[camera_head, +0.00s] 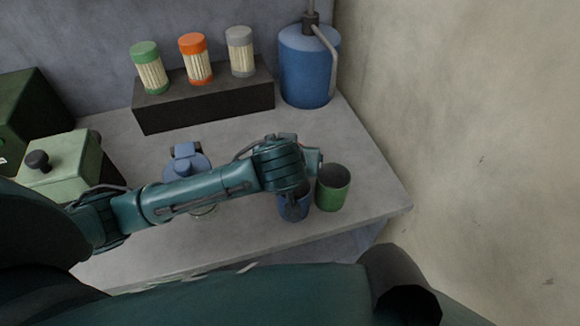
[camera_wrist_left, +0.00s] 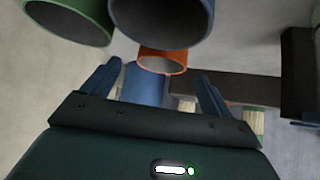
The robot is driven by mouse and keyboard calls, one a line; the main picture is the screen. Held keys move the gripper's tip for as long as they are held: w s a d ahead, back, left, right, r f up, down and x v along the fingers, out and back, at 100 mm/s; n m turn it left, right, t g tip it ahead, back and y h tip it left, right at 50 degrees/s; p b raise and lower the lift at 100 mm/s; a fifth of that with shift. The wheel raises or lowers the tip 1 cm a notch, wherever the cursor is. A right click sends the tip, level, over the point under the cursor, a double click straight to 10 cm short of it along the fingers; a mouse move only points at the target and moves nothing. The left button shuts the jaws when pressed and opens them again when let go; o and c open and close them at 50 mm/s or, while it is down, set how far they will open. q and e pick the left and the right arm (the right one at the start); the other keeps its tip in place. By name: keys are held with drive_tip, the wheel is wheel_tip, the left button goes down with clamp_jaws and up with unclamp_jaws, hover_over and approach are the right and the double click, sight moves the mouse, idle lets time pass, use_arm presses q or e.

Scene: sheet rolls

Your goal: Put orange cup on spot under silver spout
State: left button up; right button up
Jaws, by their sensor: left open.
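The orange cup (camera_wrist_left: 162,65) shows in the left wrist view, its rim between and just beyond my left fingertips in the picture. I cannot tell its true distance from them. My left gripper (camera_wrist_left: 161,72) is open, with nothing clasped. In the head view my left arm reaches across the table from the left and hides the orange cup and the fingertips. The silver spout seems to be the grey pipe (camera_head: 326,45) on the blue tank (camera_head: 304,75). The spot under it cannot be clearly made out. My right gripper is not visible.
A blue cup (camera_head: 293,207) and a green cup (camera_head: 333,187) stand close by the wrist. A dark block (camera_head: 205,106) holds green-, orange- and grey-lidded jars. A blue item (camera_head: 187,159) and a light green box (camera_head: 62,168) stand left. The wall bounds the right.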

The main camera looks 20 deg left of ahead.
use_arm(q)
drive_tip(key=x, duration=0.5)
drive_tip(key=shift+w+a, duration=0.15)
drive_tip(key=shift+a, duration=0.05)
drive_tip(key=c, duration=1.5)
